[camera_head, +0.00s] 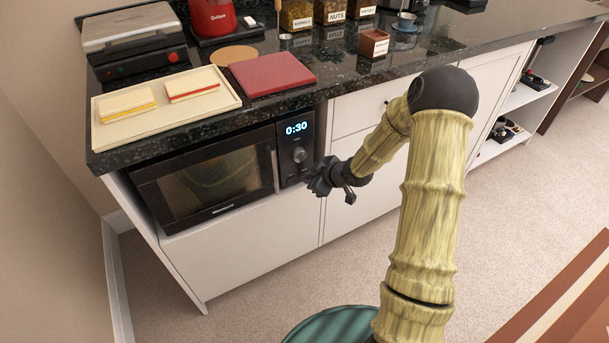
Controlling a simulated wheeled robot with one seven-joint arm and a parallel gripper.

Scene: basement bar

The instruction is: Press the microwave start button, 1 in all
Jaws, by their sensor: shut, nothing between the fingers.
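The black microwave (210,176) sits in an open bay under the counter, its door shut. Its control panel (297,148) is on the right side, with a lit display (296,128) reading 0:30 and a round knob (299,155) below it. My gripper (312,183) is shut and empty, at the lower right of the panel. The start button cannot be made out; the lower panel is partly behind my gripper. I cannot tell whether the fingertips touch the panel.
The dark counter (250,118) overhangs the microwave and holds a cream tray (160,122) with two sandwiches, a red board (272,74), a sandwich press (135,45) and jars. White cabinet fronts (365,190) stand to the right. Carpeted floor (510,210) is open at the right.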

